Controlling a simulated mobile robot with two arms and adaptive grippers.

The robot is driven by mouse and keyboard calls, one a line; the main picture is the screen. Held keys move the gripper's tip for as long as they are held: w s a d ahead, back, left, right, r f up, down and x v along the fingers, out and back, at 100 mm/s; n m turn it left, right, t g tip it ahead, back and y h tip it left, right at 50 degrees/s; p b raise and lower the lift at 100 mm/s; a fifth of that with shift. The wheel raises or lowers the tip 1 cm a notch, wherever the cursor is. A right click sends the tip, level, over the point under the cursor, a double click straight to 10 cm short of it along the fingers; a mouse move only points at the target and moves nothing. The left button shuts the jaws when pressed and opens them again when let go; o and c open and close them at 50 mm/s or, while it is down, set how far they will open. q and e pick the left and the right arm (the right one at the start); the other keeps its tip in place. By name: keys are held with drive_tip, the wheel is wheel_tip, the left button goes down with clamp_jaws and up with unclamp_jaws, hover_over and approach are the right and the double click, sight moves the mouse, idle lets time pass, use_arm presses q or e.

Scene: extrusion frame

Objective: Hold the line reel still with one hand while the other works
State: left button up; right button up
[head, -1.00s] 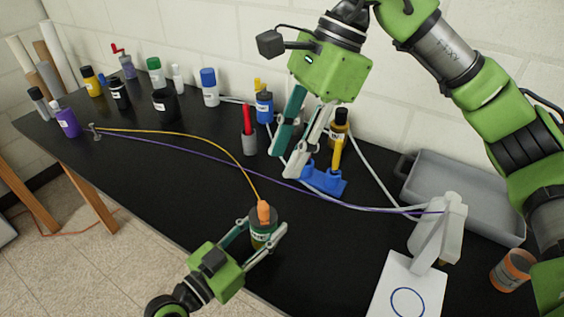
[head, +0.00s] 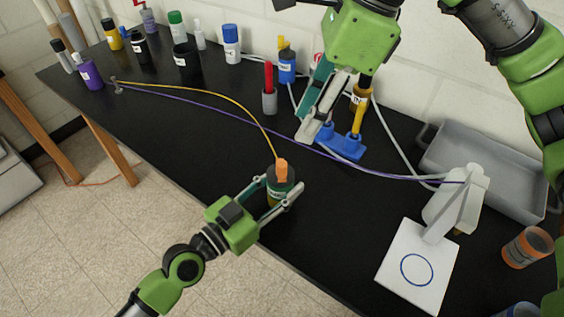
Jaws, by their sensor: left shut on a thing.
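The dark green bottle-shaped reel (head: 273,198) with an orange top (head: 282,168) stands upright on the black table near its front edge. A yellow line (head: 212,94) runs from its top to a small metal post (head: 117,86) at the far left. My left gripper (head: 282,197) is shut around the reel's body, one finger on each side. My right gripper (head: 305,132) hangs over the table's middle, fingers pointing down and left, in front of the blue stand. Its fingers overlap, so its opening is unclear. A purple line (head: 228,117) passes near its tips; contact cannot be told.
A white dispenser (head: 457,203) and a white card with a blue circle (head: 405,277) are at the right, by a grey tray (head: 512,190) and an orange jar (head: 527,247). Several bottles line the back. A blue stand (head: 345,147) is mid-table. The left front table is clear.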

sight(282, 163)
drive_tip(key=a+f+m+t, duration=0.1)
drive_tip(key=f+m, duration=0.1)
drive_tip(key=f, duration=0.1)
drive_tip(key=a+f+m, duration=0.1)
drive_tip(key=f+m, duration=0.2)
drive_tip(key=f, duration=0.1)
drive_tip(key=a+f+m+t, duration=0.1)
drive_tip(key=a+f+m, duration=0.1)
drive_tip(key=f, duration=0.2)
drive_tip(key=shift+f+m+t, duration=0.1)
drive_tip(key=shift+m+t, duration=0.2)
idle(0.3)
clamp_jaws()
